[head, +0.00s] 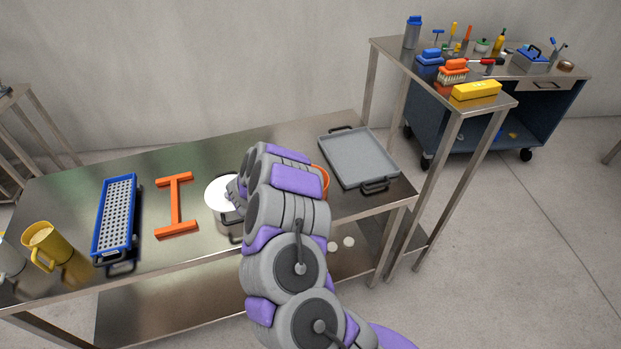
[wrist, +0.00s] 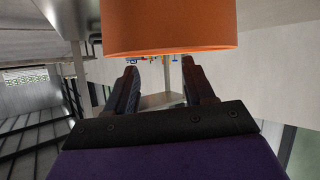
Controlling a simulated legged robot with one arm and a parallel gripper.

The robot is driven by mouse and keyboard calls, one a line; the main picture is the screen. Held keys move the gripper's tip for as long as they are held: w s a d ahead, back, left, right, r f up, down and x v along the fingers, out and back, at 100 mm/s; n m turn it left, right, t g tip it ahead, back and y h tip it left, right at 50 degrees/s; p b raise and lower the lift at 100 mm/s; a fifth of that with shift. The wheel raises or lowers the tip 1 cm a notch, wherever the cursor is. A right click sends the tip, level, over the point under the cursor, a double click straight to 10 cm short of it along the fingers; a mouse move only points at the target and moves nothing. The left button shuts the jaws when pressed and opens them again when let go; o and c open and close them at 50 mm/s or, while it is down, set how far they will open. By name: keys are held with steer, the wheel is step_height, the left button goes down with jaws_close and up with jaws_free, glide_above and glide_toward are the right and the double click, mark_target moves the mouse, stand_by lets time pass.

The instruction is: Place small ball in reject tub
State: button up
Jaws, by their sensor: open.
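My gripper (wrist: 160,72) is open in the wrist view, with nothing visible between its fingers. An orange round-walled thing (wrist: 168,28), possibly the tub, fills the top of that view close to the fingers. In the head view an orange rim (head: 324,180) shows at the right of my arm, which hides most of it and my fingers. Two small pale balls, one left (head: 332,246) and one right (head: 348,242), appear below the table's front edge; I cannot tell whether they are on the lower shelf or the floor.
The metal table (head: 150,170) bears a metal pot with a white top (head: 222,190), an orange I-shaped piece (head: 175,205), a blue perforated tray (head: 116,215), a yellow mug (head: 48,245) and a grey tray (head: 358,160). A tool-covered bench (head: 390,48) stands at the right.

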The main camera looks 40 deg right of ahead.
steer(key=w+a+r+n+t+y, duration=0.25)
steer(key=w+a+r, duration=0.3)
steer(key=a, duration=0.35)
steer(key=w+a+r+n+t+y, duration=0.1)
steer(key=w+a+r+t+y, duration=0.4)
steer(key=a, duration=0.5)
steer(key=s+a+r+n+y, duration=0.3)
steer(key=a+r+y, duration=0.1)
steer(key=a+r, duration=0.4)
steer(key=s+a+r+n+y, duration=0.3)
steer(key=a+r+y, duration=0.15)
steer(key=a, duration=0.55)
steer(key=s+a+r+n+g+y, duration=0.1)
steer(key=s+a+r+n+g, duration=0.15)
steer(key=s, duration=0.65)
steer(key=s+a+r+n+g, duration=0.1)
steer(key=s+a+n+g, duration=0.15)
steer(key=s, duration=0.75)
steer(key=s+d+f+g+h, duration=0.1)
steer(key=s+d, duration=0.3)
steer(key=s, duration=0.4)
steer(key=s+d+f+g+h, duration=0.1)
steer(key=s+d+g, duration=0.3)
steer(key=s, duration=0.5)
steer(key=s+d+f+g+h, duration=0.1)
steer(key=s+d, duration=0.3)
steer(key=s, duration=0.5)
steer(key=shift+f+g+h+b, duration=0.25)
steer(key=shift+g+h+b, duration=0.15)
steer(key=shift+g+h, duration=0.35)
